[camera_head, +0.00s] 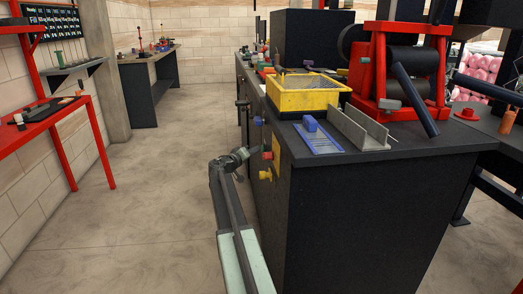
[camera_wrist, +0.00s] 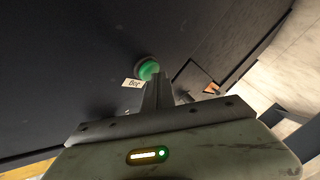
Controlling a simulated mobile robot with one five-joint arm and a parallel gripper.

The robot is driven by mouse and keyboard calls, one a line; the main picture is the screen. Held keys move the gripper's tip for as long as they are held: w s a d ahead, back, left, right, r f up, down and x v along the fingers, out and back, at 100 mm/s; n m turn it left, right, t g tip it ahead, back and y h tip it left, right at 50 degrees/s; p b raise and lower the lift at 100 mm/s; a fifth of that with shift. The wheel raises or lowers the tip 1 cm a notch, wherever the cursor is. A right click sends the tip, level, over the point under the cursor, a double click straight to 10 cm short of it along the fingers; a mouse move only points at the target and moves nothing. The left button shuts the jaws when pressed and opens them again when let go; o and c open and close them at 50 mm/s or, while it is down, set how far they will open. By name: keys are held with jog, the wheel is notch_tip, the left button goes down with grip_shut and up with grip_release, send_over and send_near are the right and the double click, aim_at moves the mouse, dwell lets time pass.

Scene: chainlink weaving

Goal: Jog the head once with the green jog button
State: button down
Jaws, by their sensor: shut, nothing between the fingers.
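The green jog button (camera_wrist: 148,68) is a round knob on a dark panel in the wrist view. A small white label (camera_wrist: 132,83) sits beside it, its text turned over. My gripper (camera_wrist: 157,82) is shut and empty, with its fingertips right at the button's lower edge in the picture. I cannot tell whether they touch it. In the head view my gripper (camera_head: 256,150) is close to the left side of the dark bench (camera_head: 380,220). The green button cannot be made out there.
A red knob (camera_head: 267,155) and a yellow knob (camera_head: 265,175) are on the bench side near my gripper. A yellow bin (camera_head: 300,101), a blue tray (camera_head: 320,141) and a red-framed machine (camera_head: 380,65) stand on top. The floor to the left is clear up to a red table (camera_head: 40,125).

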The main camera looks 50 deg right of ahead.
jog(key=shift+w+a, duration=0.55)
jog(key=shift+a, duration=0.1)
jog(key=w+a, duration=0.1)
jog(key=a, duration=0.1)
jog(key=w+a, duration=0.2)
jog(key=shift+w, duration=0.1)
dwell(0.4)
jog(key=shift+d, duration=0.1)
